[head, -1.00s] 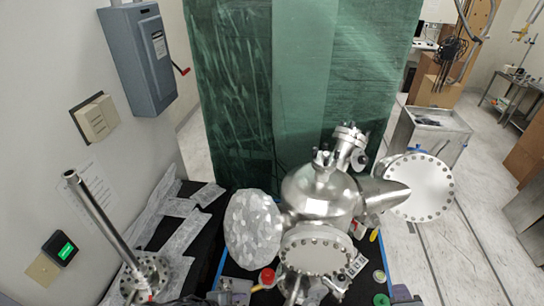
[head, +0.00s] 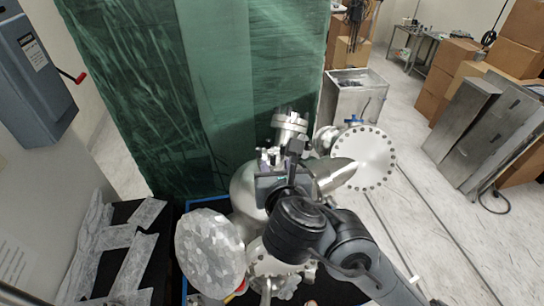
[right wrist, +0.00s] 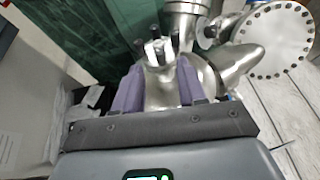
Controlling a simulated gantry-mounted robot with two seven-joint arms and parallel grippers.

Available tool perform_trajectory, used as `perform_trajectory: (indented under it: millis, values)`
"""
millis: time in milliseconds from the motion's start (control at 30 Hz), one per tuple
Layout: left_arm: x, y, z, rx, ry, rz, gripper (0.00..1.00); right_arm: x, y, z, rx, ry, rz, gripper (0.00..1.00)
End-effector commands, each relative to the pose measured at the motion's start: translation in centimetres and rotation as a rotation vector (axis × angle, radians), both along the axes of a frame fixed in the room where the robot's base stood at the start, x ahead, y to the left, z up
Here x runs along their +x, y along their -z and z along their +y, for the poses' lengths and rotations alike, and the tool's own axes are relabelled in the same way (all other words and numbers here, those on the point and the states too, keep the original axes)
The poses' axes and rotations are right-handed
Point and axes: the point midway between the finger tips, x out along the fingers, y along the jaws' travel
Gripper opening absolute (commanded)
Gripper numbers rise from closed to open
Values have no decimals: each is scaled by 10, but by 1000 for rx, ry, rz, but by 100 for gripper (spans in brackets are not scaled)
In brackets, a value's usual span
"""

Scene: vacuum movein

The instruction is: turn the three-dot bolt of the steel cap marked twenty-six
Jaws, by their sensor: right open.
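The steel vessel (head: 243,187) carries several steel ports and caps. A small port with upright bolts (right wrist: 160,52) lies between and just beyond my finger pads in the right wrist view; it also shows at the top of the vessel in the head view (head: 268,157). I cannot read a twenty-six or see three dots on any cap or bolt. My right gripper (right wrist: 157,75) is open, with purple-grey pads on either side of this port; whether they touch it I cannot tell. In the head view my right arm hides part of the vessel. My left gripper is not in view.
A capped port (head: 290,122) stands close behind the small port. A large round bolted flange (head: 363,157) sticks out at the right, and a foil-covered disc (head: 210,252) at the left. A green curtain (head: 215,90) hangs behind. Open floor lies to the right.

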Motion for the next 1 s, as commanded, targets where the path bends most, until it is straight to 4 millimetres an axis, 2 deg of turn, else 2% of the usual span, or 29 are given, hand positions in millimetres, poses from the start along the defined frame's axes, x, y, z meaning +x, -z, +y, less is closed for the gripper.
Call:
perform_trajectory:
  millis: [200, 400, 800, 833, 1000]
  values:
    - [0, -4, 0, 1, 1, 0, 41, 32, 13, 2, -2, 4, 0, 41]
    - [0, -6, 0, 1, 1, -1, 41, 49, 20, 6, 1, 2, 1, 41]
    - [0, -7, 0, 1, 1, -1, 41, 54, 23, 6, 3, 1, 0, 41]
    - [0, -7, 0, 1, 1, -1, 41, 54, 23, 6, 3, 1, 0, 39]
    - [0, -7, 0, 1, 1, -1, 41, 54, 23, 6, 3, 1, 0, 13]
